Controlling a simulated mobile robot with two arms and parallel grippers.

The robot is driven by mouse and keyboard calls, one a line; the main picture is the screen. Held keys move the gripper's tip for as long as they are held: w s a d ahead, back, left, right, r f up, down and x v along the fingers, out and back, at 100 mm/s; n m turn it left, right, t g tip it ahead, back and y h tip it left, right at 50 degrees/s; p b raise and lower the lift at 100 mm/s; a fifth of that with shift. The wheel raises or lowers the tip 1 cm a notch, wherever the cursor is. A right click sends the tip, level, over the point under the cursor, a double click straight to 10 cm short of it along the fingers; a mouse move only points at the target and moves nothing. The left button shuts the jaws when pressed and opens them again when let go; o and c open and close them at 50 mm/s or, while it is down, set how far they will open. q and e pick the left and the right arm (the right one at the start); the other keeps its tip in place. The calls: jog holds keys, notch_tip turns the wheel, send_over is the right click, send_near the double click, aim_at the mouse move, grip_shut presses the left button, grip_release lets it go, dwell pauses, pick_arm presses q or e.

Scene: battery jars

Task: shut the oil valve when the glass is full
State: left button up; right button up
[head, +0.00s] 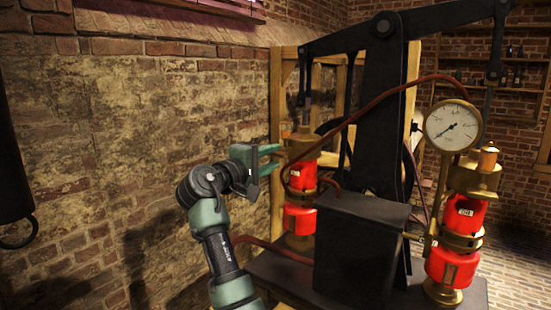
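A second brass and red cylinder (464,215) stands on the right. A round dial gauge (453,125) with a white face is in front of its upper part. I cannot make out an oil valve or a glass for certain.
A black beam (435,20) on a thick black post (383,100) spans both cylinders. A dark box (357,245) stands on the machine base between them. A reddish hose (375,102) arches across.

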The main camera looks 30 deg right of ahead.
jog(key=b+v, duration=0.1)
jog(key=v, duration=0.4)
jog(key=shift+s+a, duration=0.1)
jog(key=shift+a, duration=0.2)
